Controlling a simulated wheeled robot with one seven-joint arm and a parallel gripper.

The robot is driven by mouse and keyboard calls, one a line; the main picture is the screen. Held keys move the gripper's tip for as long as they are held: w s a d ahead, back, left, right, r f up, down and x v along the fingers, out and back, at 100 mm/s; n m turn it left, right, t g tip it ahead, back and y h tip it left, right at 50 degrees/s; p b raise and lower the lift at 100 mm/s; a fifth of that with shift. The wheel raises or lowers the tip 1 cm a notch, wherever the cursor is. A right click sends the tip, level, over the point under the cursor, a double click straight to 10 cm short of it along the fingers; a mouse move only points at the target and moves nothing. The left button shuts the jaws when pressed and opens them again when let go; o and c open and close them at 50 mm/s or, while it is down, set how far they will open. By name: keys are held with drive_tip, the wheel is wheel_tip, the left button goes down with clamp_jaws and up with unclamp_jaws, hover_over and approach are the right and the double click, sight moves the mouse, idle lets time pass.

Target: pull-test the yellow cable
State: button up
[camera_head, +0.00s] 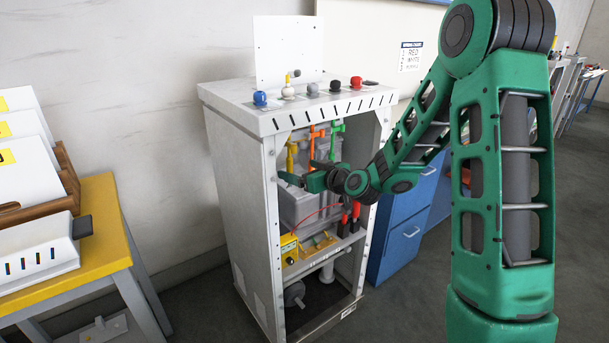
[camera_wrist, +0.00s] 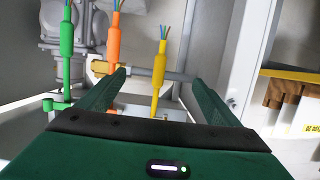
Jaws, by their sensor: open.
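The yellow cable (camera_head: 291,157) hangs at the left inside the open white cabinet, with the orange cable (camera_head: 312,137) and the green cable (camera_head: 337,130) to its right. My gripper (camera_head: 290,180) is inside the cabinet, low by the yellow cable. In the wrist view the jaws are open, and the yellow cable (camera_wrist: 159,65) shows between the two fingers, apart from both; how far ahead of the tips it lies is hard to tell. The orange cable (camera_wrist: 114,43) appears just left of the left finger, and the green cable (camera_wrist: 67,50) is farther left.
The white cabinet's (camera_head: 245,200) left front post and top edge frame the opening around my arm. A yellow box (camera_head: 289,247) and red-and-black parts (camera_head: 350,212) sit below. Coloured knobs (camera_head: 312,90) line the top. A yellow table (camera_head: 100,225) stands left; blue drawers (camera_head: 402,240) stand right.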

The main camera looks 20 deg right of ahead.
sight(291, 167)
drive_tip(key=shift+x, duration=3.5)
drive_tip(key=shift+c, duration=0.6)
clamp_jaws()
